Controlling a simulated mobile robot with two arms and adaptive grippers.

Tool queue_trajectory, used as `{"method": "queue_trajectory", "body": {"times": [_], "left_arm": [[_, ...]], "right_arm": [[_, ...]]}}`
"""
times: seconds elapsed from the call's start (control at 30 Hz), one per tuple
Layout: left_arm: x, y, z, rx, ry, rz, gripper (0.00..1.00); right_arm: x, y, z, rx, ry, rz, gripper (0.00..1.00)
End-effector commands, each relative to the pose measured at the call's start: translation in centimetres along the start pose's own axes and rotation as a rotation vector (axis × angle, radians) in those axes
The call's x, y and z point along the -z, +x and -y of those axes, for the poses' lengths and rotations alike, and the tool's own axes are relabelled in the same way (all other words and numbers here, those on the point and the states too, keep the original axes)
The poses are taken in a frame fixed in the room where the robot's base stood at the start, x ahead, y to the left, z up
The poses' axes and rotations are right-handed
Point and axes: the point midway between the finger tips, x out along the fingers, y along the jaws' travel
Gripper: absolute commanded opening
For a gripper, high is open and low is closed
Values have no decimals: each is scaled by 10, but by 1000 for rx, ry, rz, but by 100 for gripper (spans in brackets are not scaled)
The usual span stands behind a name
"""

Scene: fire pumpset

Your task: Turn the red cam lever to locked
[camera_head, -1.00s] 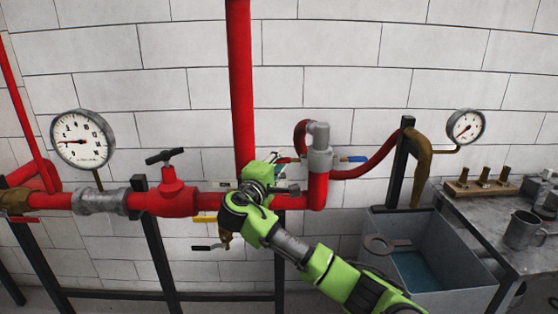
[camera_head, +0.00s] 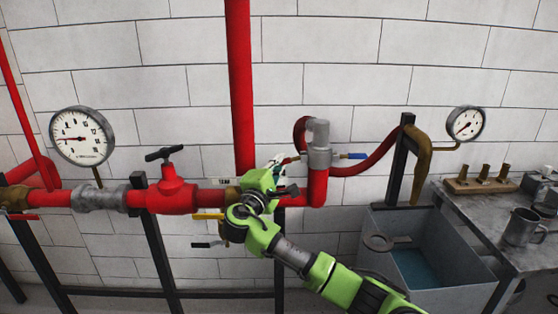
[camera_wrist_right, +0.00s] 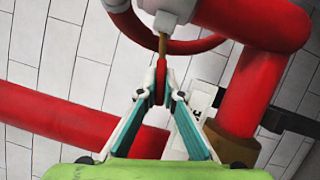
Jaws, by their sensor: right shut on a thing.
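The red cam lever (camera_wrist_right: 161,80) shows in the right wrist view, joined by a thin brass-coloured stem to the grey coupling (camera_wrist_right: 168,10). My right gripper (camera_wrist_right: 161,92) is shut on the lever, one fingertip on each side of it. In the head view the red lever (camera_head: 289,160) sticks out to the left of the grey coupling (camera_head: 319,158), and my right gripper (camera_head: 279,162) is at its outer end. The fingertips are small there and partly hidden by my own wrist. A blue lever (camera_head: 353,156) sticks out on the coupling's right side. My left gripper is not in view.
A red pipe with a valve (camera_head: 172,190) runs behind my right arm, and a red riser (camera_head: 239,85) stands close to the gripper. A red hose (camera_head: 372,166) leaves the coupling to the right. A grey tank (camera_head: 445,258) and a workbench (camera_head: 470,215) stand at right.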

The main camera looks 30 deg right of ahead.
Motion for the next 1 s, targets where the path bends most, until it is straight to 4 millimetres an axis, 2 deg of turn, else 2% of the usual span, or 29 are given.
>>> {"method": "queue_trajectory", "body": {"times": [0.03, 0.53, 1.0], "left_arm": [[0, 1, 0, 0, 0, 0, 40], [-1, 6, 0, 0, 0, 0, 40], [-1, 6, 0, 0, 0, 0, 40]], "right_arm": [[0, 0, 7, -14, -45, -1, 0], [-8, 3, 38, -197, -486, -2, 0], [-23, 9, 56, -342, -831, -3, 0]]}}
